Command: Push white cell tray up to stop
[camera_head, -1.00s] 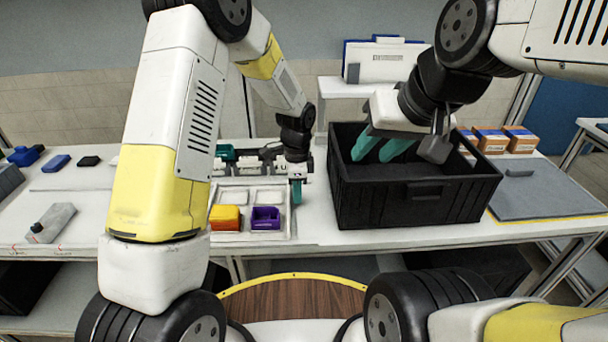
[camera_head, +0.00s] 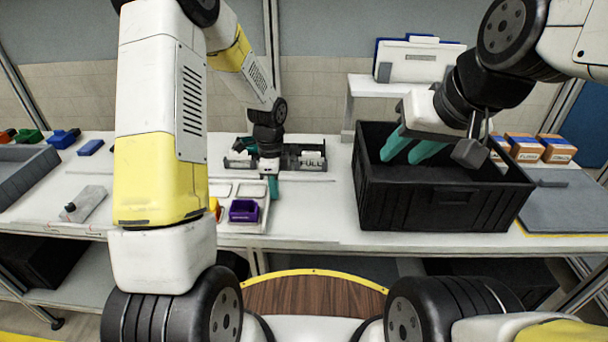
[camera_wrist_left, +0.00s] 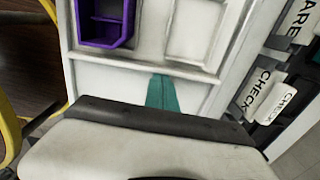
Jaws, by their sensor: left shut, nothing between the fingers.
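The white cell tray (camera_head: 230,228) lies on the table, partly behind my left arm. It holds a purple bin (camera_head: 243,210) and an orange-yellow bin (camera_head: 214,205), mostly hidden. The tray fills much of the left wrist view (camera_wrist_left: 150,65), with the purple bin (camera_wrist_left: 104,20) and a pale cell. My left gripper (camera_head: 273,187) is shut and empty, pointing down at the tray's right edge; its teal fingertip (camera_wrist_left: 163,92) overlaps the tray there. Exact contact is unclear. I cannot make out the stop; my arm hides the tray's left side. My right gripper (camera_head: 411,148) is open above the black crate.
The black crate (camera_head: 450,205) stands right of the tray, with bare table between. A grey block (camera_head: 86,204) lies at left. Boxes (camera_head: 555,148) stand at right.

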